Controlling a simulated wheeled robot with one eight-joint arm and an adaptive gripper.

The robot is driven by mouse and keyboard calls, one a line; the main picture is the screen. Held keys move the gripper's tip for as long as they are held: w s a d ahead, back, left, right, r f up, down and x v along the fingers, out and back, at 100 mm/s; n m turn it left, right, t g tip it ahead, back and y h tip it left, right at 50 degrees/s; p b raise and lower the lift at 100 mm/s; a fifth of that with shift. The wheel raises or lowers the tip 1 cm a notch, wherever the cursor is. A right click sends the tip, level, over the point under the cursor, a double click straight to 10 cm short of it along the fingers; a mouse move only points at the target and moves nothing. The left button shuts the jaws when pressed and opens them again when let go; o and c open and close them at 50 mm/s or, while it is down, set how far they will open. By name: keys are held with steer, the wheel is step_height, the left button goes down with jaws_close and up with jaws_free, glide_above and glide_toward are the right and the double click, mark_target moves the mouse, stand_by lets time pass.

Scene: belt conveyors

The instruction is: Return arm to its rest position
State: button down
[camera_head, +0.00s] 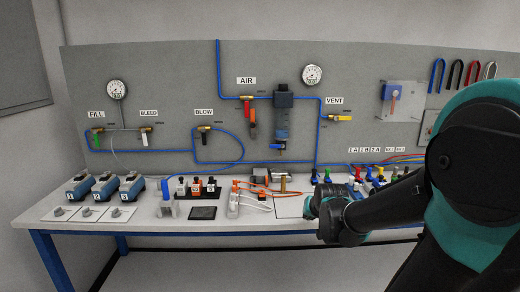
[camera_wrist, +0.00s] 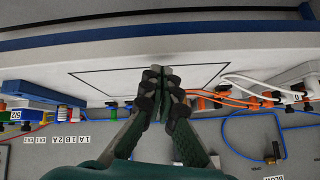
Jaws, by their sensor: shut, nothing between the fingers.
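My gripper (camera_head: 318,200) is over the white bench (camera_head: 150,220) in the head view, in front of the tools and fittings. In the wrist view my gripper (camera_wrist: 161,72) has its two fingers closed together with nothing between them. It sits over a black outlined rectangle (camera_wrist: 95,71) marked on the bench top. My arm reaches in from the right in the head view and hides part of the bench's right side. How close the fingertips are to the bench surface I cannot tell.
A grey panel (camera_head: 180,80) with gauges, valves and blue tubing rises behind the bench.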

steer(key=s+d+f+n+g, duration=0.1)
steer(key=s+f, duration=0.3)
steer(key=s, duration=0.4)
steer(key=s+d+f+n+g, duration=0.1)
steer(key=s+f+g, duration=0.2)
steer(key=s, duration=0.6)
step_height(320, 180, down, 2)
steer(key=shift+f+n+h, duration=0.1)
steer(key=shift+n+h, duration=0.2)
steer(key=shift+d, duration=0.1)
